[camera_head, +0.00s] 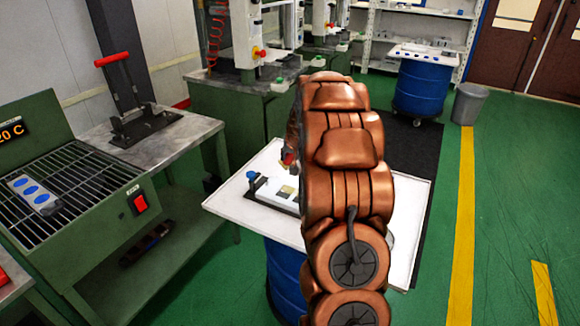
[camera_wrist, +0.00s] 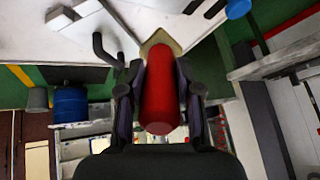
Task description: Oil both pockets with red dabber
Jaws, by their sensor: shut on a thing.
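My gripper (camera_wrist: 158,92) is shut on the red dabber (camera_wrist: 160,98), with one finger on each side of its handle. The dabber's tan tip (camera_wrist: 158,38) points away from the wrist, over the white tabletop. In the head view the red of the dabber (camera_head: 289,158) shows just left of my arm, with its tip above the mould. The white mould (camera_head: 272,191) lies on a dark base on the tabletop, and a yellowish patch shows at its right end. My arm covers part of that area. I cannot make out the two pockets or whether the tip touches the mould.
The white tabletop (camera_head: 228,206) sits on a blue drum (camera_head: 284,275). A blue knob (camera_head: 251,175) stands at the mould base's left end. A green bench with a grill (camera_head: 80,178) and a red-handled press (camera_head: 112,60) are left. Dark curved hooks (camera_wrist: 105,50) show in the wrist view.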

